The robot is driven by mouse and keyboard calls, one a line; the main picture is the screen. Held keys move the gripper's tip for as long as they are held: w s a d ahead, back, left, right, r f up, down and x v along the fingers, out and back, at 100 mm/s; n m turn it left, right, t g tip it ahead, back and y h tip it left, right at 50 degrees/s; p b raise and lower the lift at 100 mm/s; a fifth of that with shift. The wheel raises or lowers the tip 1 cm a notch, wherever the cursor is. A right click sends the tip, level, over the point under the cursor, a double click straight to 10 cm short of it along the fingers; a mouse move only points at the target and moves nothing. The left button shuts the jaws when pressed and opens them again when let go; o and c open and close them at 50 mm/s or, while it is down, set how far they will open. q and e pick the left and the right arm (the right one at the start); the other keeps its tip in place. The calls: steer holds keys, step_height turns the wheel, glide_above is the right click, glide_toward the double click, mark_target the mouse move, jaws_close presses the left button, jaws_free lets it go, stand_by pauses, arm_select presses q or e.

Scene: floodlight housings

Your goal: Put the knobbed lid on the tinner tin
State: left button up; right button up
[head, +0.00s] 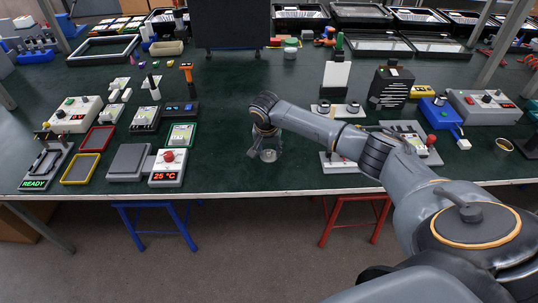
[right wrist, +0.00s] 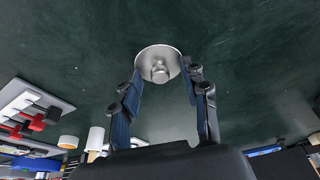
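The knobbed lid (right wrist: 158,62) is a round silver-grey disc with a small knob on top. In the right wrist view it lies just beyond and between the fingertips of my right gripper (right wrist: 163,80). The fingers are spread apart, with clear gaps on both sides of the knob. In the head view my right gripper (head: 265,143) points down over the lid (head: 268,156), near the table's front edge. A small round open container with a yellowish rim (head: 504,145) stands at the far right; I cannot tell whether it is the tinner tin. My left gripper is not in view.
The green table (head: 235,165) is bare around the lid. A red-knobbed temperature unit (head: 167,168) and grey plate (head: 128,161) stand to the left. A white stand with round parts (head: 338,111) is to the right. A dark panel (head: 231,24) rises at the back.

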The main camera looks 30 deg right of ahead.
jaws_close()
steer(key=shift+r, duration=0.15)
